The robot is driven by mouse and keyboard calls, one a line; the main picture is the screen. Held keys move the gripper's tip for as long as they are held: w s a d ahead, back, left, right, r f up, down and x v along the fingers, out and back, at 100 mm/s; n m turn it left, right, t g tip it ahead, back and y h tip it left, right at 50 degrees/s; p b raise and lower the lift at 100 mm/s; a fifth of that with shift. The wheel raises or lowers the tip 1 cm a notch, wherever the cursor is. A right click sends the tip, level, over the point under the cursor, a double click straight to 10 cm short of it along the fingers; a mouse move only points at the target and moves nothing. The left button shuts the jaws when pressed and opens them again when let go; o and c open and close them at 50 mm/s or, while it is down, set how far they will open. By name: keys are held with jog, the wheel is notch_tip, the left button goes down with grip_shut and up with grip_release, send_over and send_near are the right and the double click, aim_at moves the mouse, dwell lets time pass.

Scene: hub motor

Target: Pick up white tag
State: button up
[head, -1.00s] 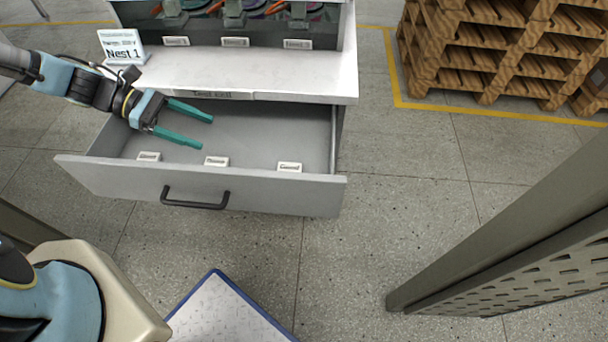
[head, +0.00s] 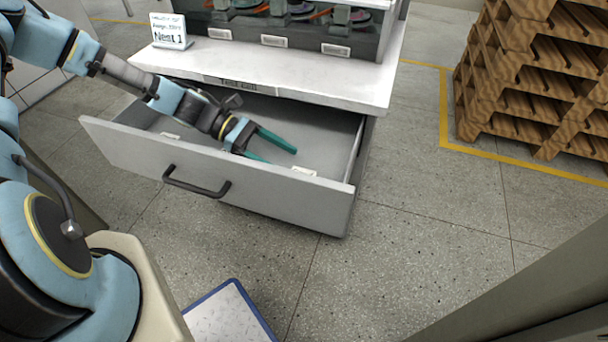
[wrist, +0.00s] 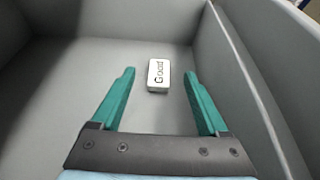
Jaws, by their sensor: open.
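A small white tag lettered "Good" (wrist: 158,74) lies on the drawer floor in the wrist view, between and slightly ahead of my fingertips. In the head view the same tag (head: 304,171) shows just behind the drawer's front panel, partly hidden by it. My gripper (head: 281,155) is open, with two teal fingers reaching down into the open grey drawer (head: 345,192). Nothing is between the fingers' pads. A second white tag (head: 170,135) lies at the drawer's left. The middle tag seen earlier is now hidden.
The drawer's side wall (wrist: 240,85) is close on the right in the wrist view. The white worktop (head: 300,80) overhangs the drawer's back, with a "Nest 1" sign (head: 168,32) on it. Wooden pallets (head: 530,85) stand at the right. The floor between is clear.

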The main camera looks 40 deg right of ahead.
jog(key=shift+f+x, duration=0.2)
jog(key=shift+x, duration=1.3)
jog(key=shift+f+x, duration=0.2)
jog(key=shift+x, duration=1.3)
jog(key=shift+w+a, duration=0.1)
jog(key=shift+w, duration=0.1)
jog(key=shift+c, duration=0.4)
jog(key=shift+r, duration=0.1)
grip_shut()
